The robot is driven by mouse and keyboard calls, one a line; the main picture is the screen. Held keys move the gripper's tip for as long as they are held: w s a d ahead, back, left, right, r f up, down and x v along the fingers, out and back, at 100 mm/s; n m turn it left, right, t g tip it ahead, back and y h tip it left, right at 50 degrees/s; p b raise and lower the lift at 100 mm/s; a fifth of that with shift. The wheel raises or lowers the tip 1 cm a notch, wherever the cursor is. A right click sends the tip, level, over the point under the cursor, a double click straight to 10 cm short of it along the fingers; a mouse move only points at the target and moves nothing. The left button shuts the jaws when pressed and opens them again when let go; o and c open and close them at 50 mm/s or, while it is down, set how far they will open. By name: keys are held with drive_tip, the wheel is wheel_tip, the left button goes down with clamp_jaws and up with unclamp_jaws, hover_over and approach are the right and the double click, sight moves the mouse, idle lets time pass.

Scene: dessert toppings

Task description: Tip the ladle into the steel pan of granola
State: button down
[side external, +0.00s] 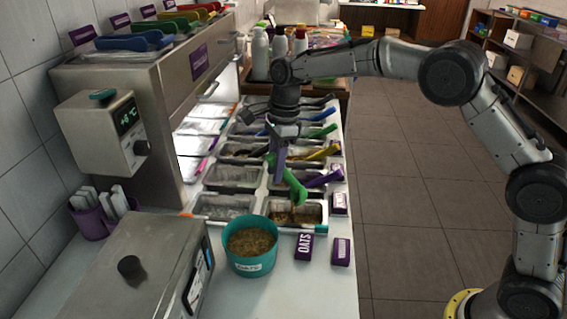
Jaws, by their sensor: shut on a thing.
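My gripper (277,165) points down over the row of steel pans and is shut on a green ladle (294,188). The ladle slants down to the right, its lower end over the front right steel pan (326,222). That pan holds brown, grainy food that looks like granola. The ladle's bowl is too small and too hidden to tell what is in it or whether it touches the food.
A teal tub (252,265) of brown grains stands in front of the pans. Purple blocks, one marked OATS (304,246), lie on the counter at right. Other pans hold purple (325,178), yellow (324,151) and green handles. A steel cabinet (150,110) stands at left.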

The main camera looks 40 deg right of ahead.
drive_tip(key=shift+w+a+f+g+h, duration=0.2)
drive_tip(key=shift+a+f+h, duration=0.2)
drive_tip(key=shift+a+h, duration=0.25)
drive_tip(key=shift+w+a+f+g+h, duration=0.15)
drive_tip(key=shift+a+f+h, duration=0.2)
drive_tip(key=shift+a+h, duration=0.25)
drive_tip(key=shift+w+a+f+g+h, duration=0.2)
drive_tip(key=shift+a+f+h, duration=0.2)
drive_tip(key=shift+a+h, duration=0.25)
idle(0.8)
